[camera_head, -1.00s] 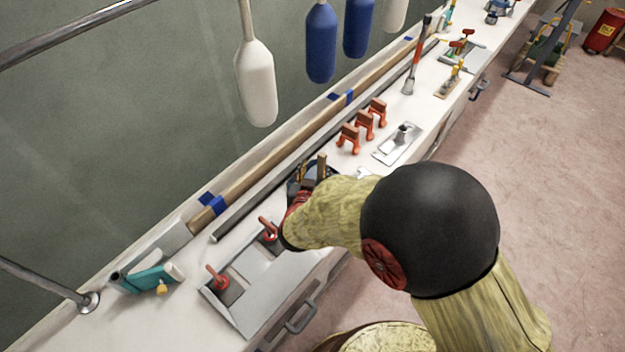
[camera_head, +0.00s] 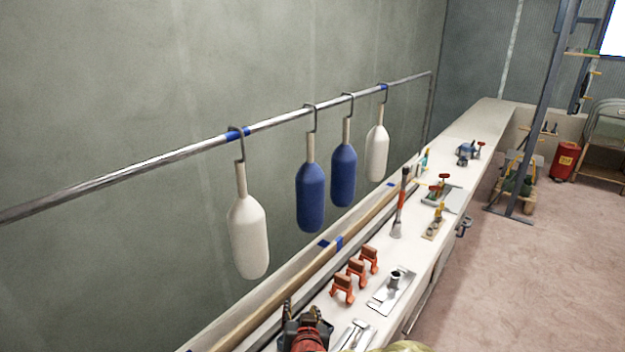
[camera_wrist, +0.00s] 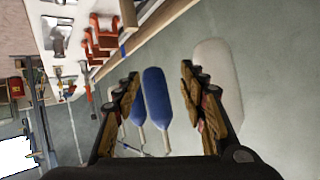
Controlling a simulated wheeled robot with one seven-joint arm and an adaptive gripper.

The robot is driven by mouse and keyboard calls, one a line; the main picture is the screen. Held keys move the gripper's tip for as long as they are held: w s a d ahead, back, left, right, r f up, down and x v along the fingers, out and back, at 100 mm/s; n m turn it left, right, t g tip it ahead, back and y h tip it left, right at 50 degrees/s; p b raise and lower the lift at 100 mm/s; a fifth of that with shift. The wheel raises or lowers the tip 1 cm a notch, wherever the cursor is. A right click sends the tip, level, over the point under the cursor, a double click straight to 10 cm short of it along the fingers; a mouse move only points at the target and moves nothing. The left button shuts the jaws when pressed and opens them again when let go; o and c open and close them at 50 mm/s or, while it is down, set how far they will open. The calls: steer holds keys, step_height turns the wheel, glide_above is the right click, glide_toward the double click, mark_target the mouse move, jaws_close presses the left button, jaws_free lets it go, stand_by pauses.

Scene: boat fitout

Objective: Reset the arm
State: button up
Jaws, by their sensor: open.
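My gripper (camera_wrist: 160,100) is open in the wrist view, its two fingers apart with nothing held between them. Beyond the fingers, a blue fender (camera_wrist: 157,92) and a white fender (camera_wrist: 217,80) show against the wall, apart from the fingers as far as I can tell. In the head view my gripper (camera_head: 298,312) is at the bottom, over the near part of the white bench (camera_head: 455,165). Most of my arm is below the picture there.
White fenders (camera_head: 248,238) and blue fenders (camera_head: 311,197) hang on hooks from a metal rail (camera_head: 285,119) above the bench. Orange clamps (camera_head: 343,289), a metal plate with a post (camera_head: 391,290) and a red-handled tool (camera_head: 401,203) are on the bench.

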steer(key=s+d+r+n+g+y, duration=0.1)
steer(key=s+d+r, duration=0.25)
steer(key=r, duration=0.25)
steer(key=s+d+r+g+y, duration=0.1)
steer(key=s+d+r+g, duration=0.1)
steer(key=s+d+r, duration=0.3)
steer(key=s+d+r+g+h, duration=0.1)
steer(key=s+d, duration=0.5)
steer(key=s, duration=0.3)
steer(key=s+d+r+g+h, duration=0.1)
steer(key=s+d+g+h, duration=0.1)
steer(key=s+d, duration=0.5)
steer(key=shift+s+d+r+g, duration=0.3)
steer(key=shift+s+r, duration=0.1)
steer(key=shift+s, duration=0.8)
steer(key=shift+a, duration=0.15)
steer(key=shift+c, duration=0.9)
